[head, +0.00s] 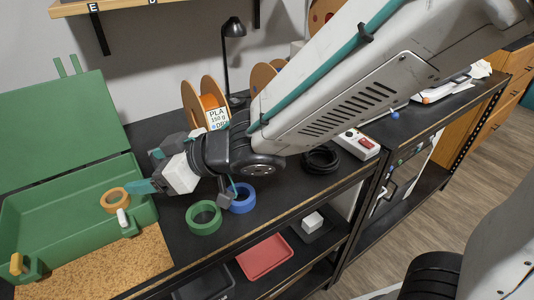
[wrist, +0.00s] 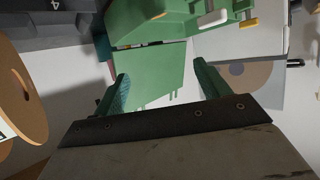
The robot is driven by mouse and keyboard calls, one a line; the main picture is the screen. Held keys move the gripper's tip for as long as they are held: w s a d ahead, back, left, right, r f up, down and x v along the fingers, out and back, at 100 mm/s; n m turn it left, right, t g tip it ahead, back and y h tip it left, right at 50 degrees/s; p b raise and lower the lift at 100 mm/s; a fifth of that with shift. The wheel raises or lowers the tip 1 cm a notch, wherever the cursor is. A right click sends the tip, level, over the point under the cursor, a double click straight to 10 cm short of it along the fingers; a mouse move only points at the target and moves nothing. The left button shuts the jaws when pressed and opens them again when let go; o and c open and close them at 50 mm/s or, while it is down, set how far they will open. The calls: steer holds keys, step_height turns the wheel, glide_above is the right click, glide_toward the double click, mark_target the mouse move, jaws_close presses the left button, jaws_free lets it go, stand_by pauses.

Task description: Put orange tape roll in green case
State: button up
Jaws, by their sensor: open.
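The green case (head: 60,180) stands open at the left, its lid tilted up at the back. The orange tape roll (head: 115,200) shows inside the case's outline, near its right end and front wall; whether it lies flat on the floor of the case is hard to tell. My gripper (head: 148,171) is open and empty over the right end of the case, with one teal finger close to the roll in the picture. In the wrist view the gripper's fingers (wrist: 162,88) are spread apart, with the green case (wrist: 155,70) beyond them. I cannot make out the roll there.
A green tape roll (head: 204,217) and a blue tape roll (head: 242,197) lie on the dark bench to the right. Filament spools (head: 204,100) and a black lamp (head: 232,28) stand behind. A cork mat (head: 110,268) lies in front of the case.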

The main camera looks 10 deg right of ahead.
steer(key=w+d+r+m+t+h, duration=0.1)
steer(key=w+d+m+t+h, duration=0.25)
steer(key=d, duration=0.95)
steer(key=w+d+r+m+h, duration=0.15)
steer(key=d+m+h, duration=0.45)
steer(key=d, duration=0.7)
steer(key=s+d+m+g+h, duration=0.1)
steer(key=s+d+g, duration=0.3)
steer(key=s, duration=0.5)
steer(key=s+d+m+g+h, duration=0.1)
steer(key=s+d+m+g, duration=0.1)
steer(key=s+d, duration=0.4)
steer(key=s+g, duration=0.1)
steer(key=s, duration=0.3)
steer(key=shift+s+d+g+h, duration=0.2)
steer(key=shift+g+h, duration=0.15)
